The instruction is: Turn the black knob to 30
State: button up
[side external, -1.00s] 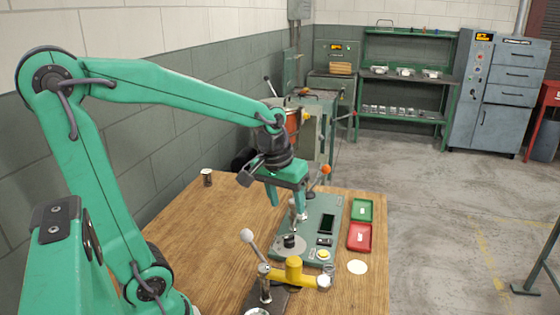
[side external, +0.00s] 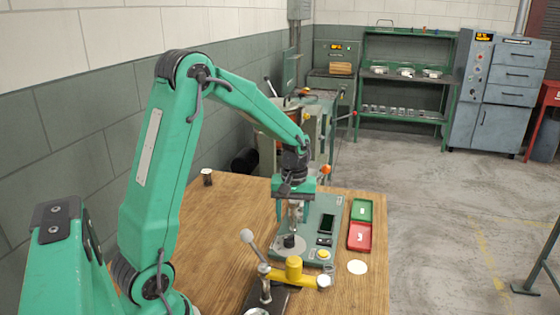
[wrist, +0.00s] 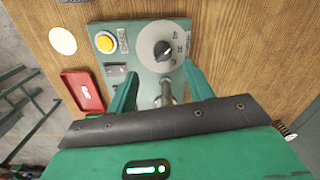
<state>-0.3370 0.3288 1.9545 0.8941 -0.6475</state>
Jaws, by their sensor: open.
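The black knob (wrist: 163,51) sits on a pale round dial with printed numbers (wrist: 176,34) in the wrist view. A white pointer mark shows on the knob, but I cannot tell which number it points to. The knob also shows in the side view (side external: 289,241), on the green machine panel (side external: 318,247). My gripper (side external: 292,222) is open above the panel, close to the knob. In the wrist view its two fingers (wrist: 160,82) stand apart on the near side of the knob, with a metal post (wrist: 166,92) between them. The fingers do not touch the knob.
A yellow button (wrist: 106,43) sits beside the dial. A yellow lever fixture (side external: 294,269) with a grey ball handle stands in front of the panel. Red (side external: 360,238) and green (side external: 362,211) trays lie to the right. A white disc (side external: 357,267) lies on the wooden table.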

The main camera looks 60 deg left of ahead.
aim_at(290, 236)
jog(key=shift+f, duration=0.1)
jog(key=shift+s+a+f, duration=0.1)
jog(key=shift+s+f, duration=0.05)
jog(key=shift+f, duration=1.75)
jog(key=shift+s+a+f, duration=0.1)
jog(key=shift+f, duration=1.8)
jog(key=shift+c, duration=0.4)
jog(key=shift+d, duration=0.1)
jog(key=c, duration=0.9)
